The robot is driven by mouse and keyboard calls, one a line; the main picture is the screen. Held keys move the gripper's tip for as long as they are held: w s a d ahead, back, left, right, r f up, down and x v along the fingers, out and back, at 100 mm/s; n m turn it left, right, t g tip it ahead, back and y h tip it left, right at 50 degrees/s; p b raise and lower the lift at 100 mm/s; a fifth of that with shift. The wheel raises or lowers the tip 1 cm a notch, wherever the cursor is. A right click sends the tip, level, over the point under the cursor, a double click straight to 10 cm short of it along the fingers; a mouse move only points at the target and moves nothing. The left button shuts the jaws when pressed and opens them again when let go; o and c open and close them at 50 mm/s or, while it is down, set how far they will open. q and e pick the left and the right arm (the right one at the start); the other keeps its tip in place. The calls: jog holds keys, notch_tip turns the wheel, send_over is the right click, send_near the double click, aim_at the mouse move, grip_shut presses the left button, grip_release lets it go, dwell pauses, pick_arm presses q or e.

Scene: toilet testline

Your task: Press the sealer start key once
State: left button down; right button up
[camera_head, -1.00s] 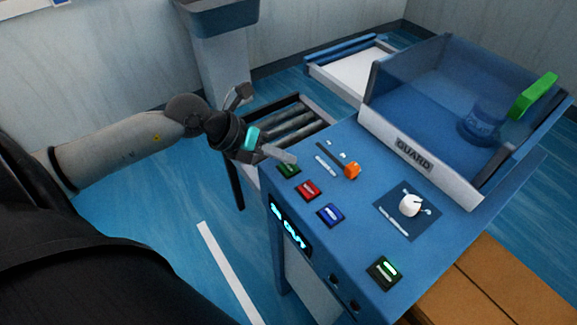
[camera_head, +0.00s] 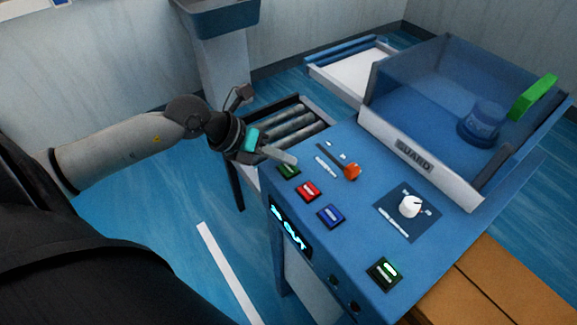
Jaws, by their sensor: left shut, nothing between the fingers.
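The blue control panel (camera_head: 330,238) holds a row of three keys: green (camera_head: 288,170), red (camera_head: 307,191) and blue (camera_head: 331,215). Another green key (camera_head: 385,273) with a bright bar sits near the front right corner. The key labels are too small to read, so I cannot tell which is the sealer start key. My left gripper (camera_head: 281,155) is shut and empty, its fingertips pointing right just above and behind the green key of the row. I cannot tell if the tips touch the panel. My right gripper is not in view.
An orange-tipped lever (camera_head: 352,171) and a white knob (camera_head: 409,206) stand on the panel. A clear guard (camera_head: 414,155) with a green handle (camera_head: 533,97) covers the back right. A roller conveyor (camera_head: 297,122) lies behind my gripper. The floor at left is free.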

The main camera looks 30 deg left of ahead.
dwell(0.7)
pick_arm(q)
jog(key=shift+f, duration=0.45)
